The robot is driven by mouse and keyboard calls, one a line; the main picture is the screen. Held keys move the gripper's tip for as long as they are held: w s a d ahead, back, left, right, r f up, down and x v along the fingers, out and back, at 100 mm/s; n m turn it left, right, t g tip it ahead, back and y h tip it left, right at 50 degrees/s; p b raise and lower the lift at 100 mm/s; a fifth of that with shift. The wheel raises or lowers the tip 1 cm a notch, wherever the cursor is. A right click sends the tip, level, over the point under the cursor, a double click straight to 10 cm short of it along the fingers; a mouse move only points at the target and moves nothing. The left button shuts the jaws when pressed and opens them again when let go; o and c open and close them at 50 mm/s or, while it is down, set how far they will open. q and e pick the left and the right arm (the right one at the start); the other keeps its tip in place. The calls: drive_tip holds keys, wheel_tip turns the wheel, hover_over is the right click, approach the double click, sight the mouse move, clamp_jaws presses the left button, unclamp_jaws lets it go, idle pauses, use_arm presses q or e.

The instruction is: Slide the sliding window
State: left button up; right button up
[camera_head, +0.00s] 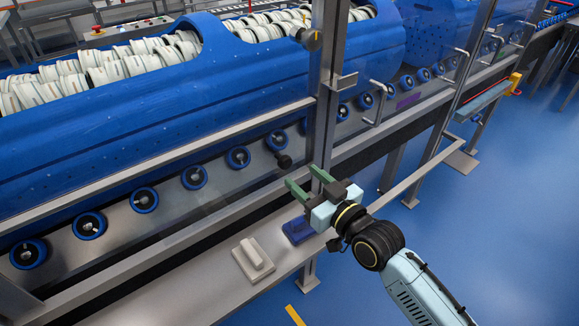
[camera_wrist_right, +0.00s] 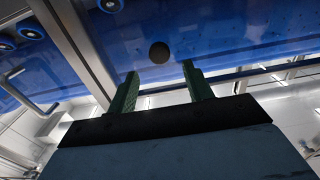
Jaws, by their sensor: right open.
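The sliding window (camera_head: 215,150) is a clear pane in a metal frame in front of the blue machine. A dark round knob (camera_head: 284,161) stands out on it near the upright post; a dark round knob also shows in the right wrist view (camera_wrist_right: 159,53). My right gripper (camera_head: 302,176) has its two green fingers apart, close to this knob in the head view. In the right wrist view the fingers (camera_wrist_right: 160,74) are open and empty, with the knob beyond the tips, between their lines. Contact with the knob does not show. My left gripper is not in view.
A metal post (camera_head: 325,100) stands beside the knob, with another dark knob (camera_head: 312,40) higher up. A metal handle (camera_head: 374,117) sits further right. Below is a ledge (camera_head: 190,285) bearing a white block (camera_head: 253,260) and a blue block (camera_head: 298,230). Blue floor lies open at right.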

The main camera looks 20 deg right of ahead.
sight(287, 163)
drive_tip(key=b+x, duration=0.1)
drive_tip(key=x, duration=0.5)
drive_tip(key=shift+w, duration=0.15)
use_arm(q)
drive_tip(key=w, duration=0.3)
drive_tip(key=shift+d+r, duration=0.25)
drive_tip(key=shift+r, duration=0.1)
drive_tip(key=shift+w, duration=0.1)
use_arm(e)
clamp_jaws()
